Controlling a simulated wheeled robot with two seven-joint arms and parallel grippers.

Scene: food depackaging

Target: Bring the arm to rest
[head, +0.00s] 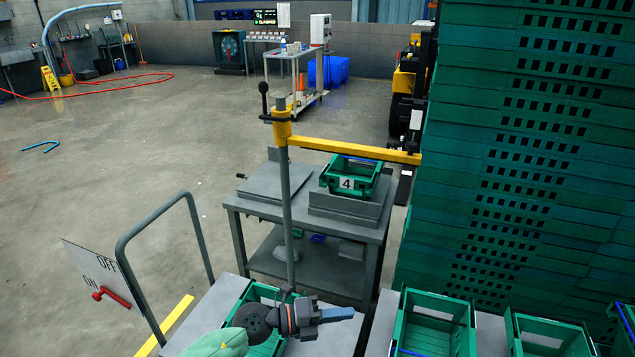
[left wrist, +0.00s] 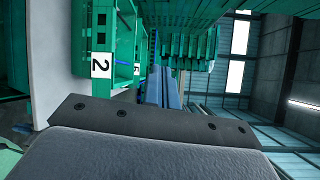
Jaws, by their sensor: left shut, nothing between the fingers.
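My left gripper (head: 348,313) is at the bottom centre of the head view, its blue-grey fingers shut, empty and pointing right. Its arm comes in from the lower left. It shows in front of a green crate (head: 257,291) on the near grey table and partly hides it. In the left wrist view the closed fingers (left wrist: 168,92) show near the middle. My right gripper is not in view.
Green crates (head: 433,303) stand along the lower right, below a tall green crate stack (head: 520,130). A crate marked 4 (head: 347,183) sits on a grey table behind. A yellow-armed post (head: 340,146) and a grey rail (head: 157,219) stand nearby. Open floor lies left.

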